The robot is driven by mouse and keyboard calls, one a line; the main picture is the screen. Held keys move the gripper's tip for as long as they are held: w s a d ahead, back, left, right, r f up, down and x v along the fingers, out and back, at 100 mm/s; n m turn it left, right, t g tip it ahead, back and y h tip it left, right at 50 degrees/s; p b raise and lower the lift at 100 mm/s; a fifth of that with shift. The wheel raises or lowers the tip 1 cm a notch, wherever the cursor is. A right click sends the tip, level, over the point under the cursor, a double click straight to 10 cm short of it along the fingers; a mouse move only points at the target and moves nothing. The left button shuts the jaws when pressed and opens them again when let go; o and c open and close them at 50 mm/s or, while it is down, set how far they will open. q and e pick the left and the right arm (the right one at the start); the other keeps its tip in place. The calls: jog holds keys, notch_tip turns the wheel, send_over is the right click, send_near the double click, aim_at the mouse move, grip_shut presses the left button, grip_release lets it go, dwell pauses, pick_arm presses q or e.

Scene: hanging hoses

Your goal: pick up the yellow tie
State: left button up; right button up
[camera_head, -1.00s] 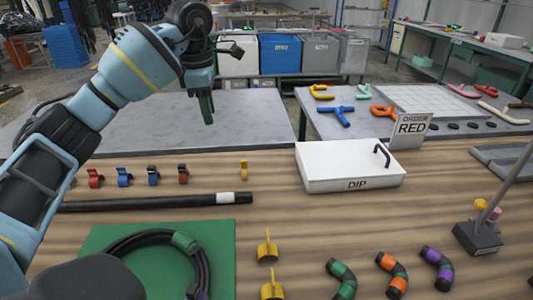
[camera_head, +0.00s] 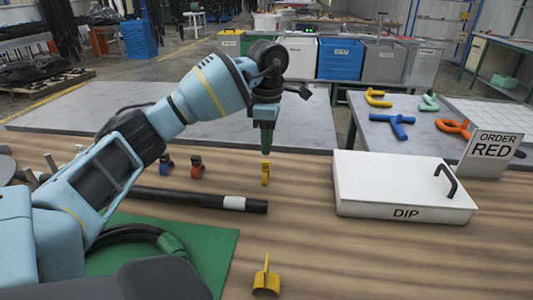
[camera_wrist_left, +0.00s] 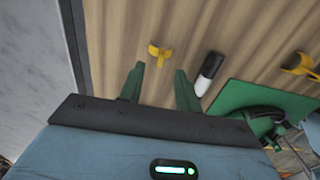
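The small yellow tie (camera_head: 265,173) stands on the wooden table at the right end of a row of coloured ties. In the left wrist view the yellow tie (camera_wrist_left: 160,53) lies just beyond the fingertips, roughly in line with the gap between them. My left gripper (camera_head: 266,150) points down above the tie in the head view. Its green fingers (camera_wrist_left: 157,72) are spread apart and nothing is between them. I cannot tell the exact height between fingertips and tie. My right gripper is not in view.
An orange tie (camera_head: 197,167) and a blue tie (camera_head: 167,163) stand to the left. A black hose with a white band (camera_head: 234,203) lies nearer. A white DIP box (camera_head: 395,185) is to the right. A larger yellow holder (camera_head: 266,280) stands in front, beside a green mat (camera_head: 213,249).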

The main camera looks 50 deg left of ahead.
aim_at(265, 162)
pick_arm(q)
jog(key=shift+s+a+f+b, duration=0.1)
jog(key=shift+s+f+b, duration=0.1)
jog(key=shift+f, duration=1.2)
jog(key=shift+s+f+b, duration=0.1)
jog(key=shift+f+b, duration=0.1)
jog(key=shift+f, duration=1.15)
grip_shut()
